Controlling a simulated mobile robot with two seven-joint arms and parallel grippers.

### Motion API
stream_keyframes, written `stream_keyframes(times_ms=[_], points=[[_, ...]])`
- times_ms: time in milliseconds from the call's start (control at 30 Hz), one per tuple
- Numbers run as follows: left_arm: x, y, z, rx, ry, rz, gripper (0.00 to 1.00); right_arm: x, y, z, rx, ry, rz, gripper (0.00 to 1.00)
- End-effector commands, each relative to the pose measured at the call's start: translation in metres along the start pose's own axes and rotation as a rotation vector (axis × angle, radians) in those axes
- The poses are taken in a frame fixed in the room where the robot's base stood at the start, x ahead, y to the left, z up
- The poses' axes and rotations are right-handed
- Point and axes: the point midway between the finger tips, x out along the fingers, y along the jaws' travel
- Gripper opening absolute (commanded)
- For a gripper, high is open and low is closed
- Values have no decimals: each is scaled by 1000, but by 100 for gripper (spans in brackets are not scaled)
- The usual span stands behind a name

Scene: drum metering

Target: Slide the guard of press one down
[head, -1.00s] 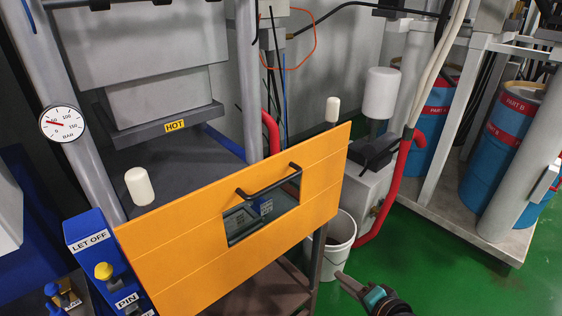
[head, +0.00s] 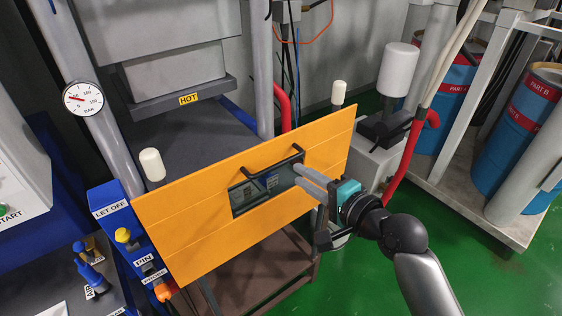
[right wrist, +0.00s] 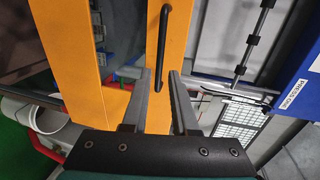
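The press guard (head: 190,228) is an orange panel with a small window and a black bar handle (head: 272,165). It stands in front of the press below the HOT label. My right gripper (head: 297,174) is at the window's right side, its two grey fingers pointing at the panel. Whether the fingers touch the panel cannot be told. My left gripper is not in view.
A blue box (head: 112,212) with LET OFF and PIN labels stands left of the guard. White-capped posts (head: 151,164) rise behind its top edge. A red hose (head: 404,165) and a grey cabinet (head: 372,160) are to the right. Green floor lies open at lower right.

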Motion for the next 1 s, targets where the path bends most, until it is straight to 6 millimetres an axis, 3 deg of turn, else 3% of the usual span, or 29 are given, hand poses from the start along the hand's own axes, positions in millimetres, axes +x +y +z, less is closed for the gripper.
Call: stream_keyframes(times_ms=[200, 500, 967, 1000], points=[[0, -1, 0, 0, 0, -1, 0, 38, -1, 0, 1, 0, -2, 27], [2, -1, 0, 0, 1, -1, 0, 74, 0, 0, 0, 0, 0, 27], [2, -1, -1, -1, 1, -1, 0, 82, 0, 0, -1, 1, 0, 27], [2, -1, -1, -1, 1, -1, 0, 82, 0, 0, -1, 1, 0, 22]])
